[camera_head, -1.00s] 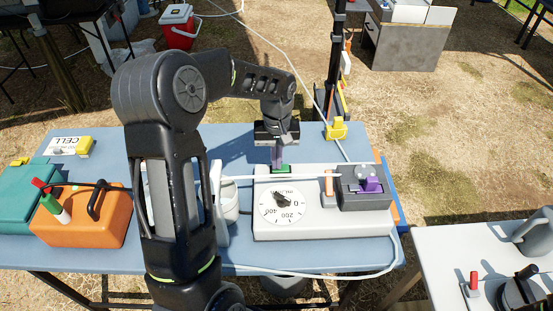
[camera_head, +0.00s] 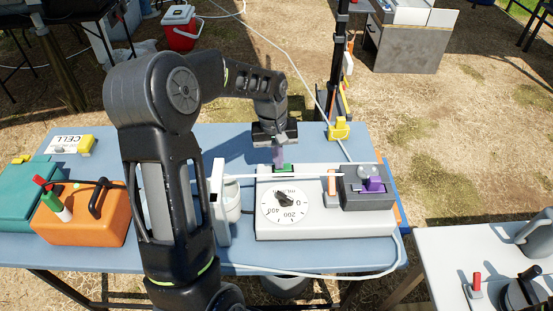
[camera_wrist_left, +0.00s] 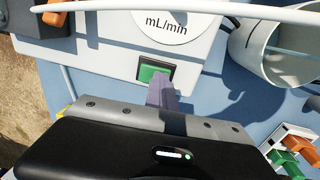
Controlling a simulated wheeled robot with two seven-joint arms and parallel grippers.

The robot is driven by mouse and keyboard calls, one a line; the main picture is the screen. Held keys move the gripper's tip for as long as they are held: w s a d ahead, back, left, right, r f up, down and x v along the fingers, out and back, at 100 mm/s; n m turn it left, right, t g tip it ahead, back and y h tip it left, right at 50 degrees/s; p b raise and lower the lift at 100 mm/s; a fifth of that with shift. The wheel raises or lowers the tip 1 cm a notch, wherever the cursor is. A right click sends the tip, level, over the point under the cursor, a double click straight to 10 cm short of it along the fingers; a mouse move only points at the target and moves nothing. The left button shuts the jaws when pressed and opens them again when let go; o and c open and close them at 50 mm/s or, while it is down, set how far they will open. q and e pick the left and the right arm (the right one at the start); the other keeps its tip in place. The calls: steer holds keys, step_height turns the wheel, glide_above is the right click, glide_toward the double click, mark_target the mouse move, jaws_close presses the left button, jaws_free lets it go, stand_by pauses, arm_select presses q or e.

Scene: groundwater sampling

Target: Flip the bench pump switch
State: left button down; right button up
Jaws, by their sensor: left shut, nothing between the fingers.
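The bench pump (camera_head: 330,222) is a pale grey box on the blue table, with a round dial (camera_head: 285,205) reading mL/min and a dark pump head (camera_head: 350,200) at its right. Its green rocker switch (camera_head: 286,169) sits near the far edge; the switch also shows in the left wrist view (camera_wrist_left: 154,73). My left gripper (camera_head: 278,160) is shut and empty. Its purple-grey fingertips (camera_wrist_left: 162,90) are right beside the switch and overlap its lower edge in the wrist view. I cannot tell whether they touch it. My right gripper is not in view.
A white tube runs across the pump and around its front right corner. A white beaker (camera_wrist_left: 282,50) stands beside the pump. An orange case (camera_head: 85,222) and a teal case (camera_head: 22,212) stand at the left. A yellow item (camera_head: 339,130) sits at the table's far edge.

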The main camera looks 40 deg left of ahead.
arm_select(q)
steer(key=shift+w+d+f, duration=0.15)
steer(key=shift+d, duration=0.3)
steer(key=shift+w+d+f, duration=0.1)
steer(key=shift+w+d, duration=0.05)
steer(key=shift+d, duration=0.25)
steer(key=shift+a+r+p, duration=0.1)
steer(key=shift+r+p, duration=0.35)
steer(key=shift+r, duration=0.05)
steer(key=r+p, duration=0.1)
steer(key=r, duration=0.1)
steer(key=r+p, duration=0.2)
steer(key=shift+a+r, duration=0.2)
steer(key=shift+r, duration=0.05)
step_height(320, 180, up, 9)
steer(key=a+b, duration=0.1)
steer(key=shift+s+b, duration=0.35)
steer(key=shift+b, duration=0.05)
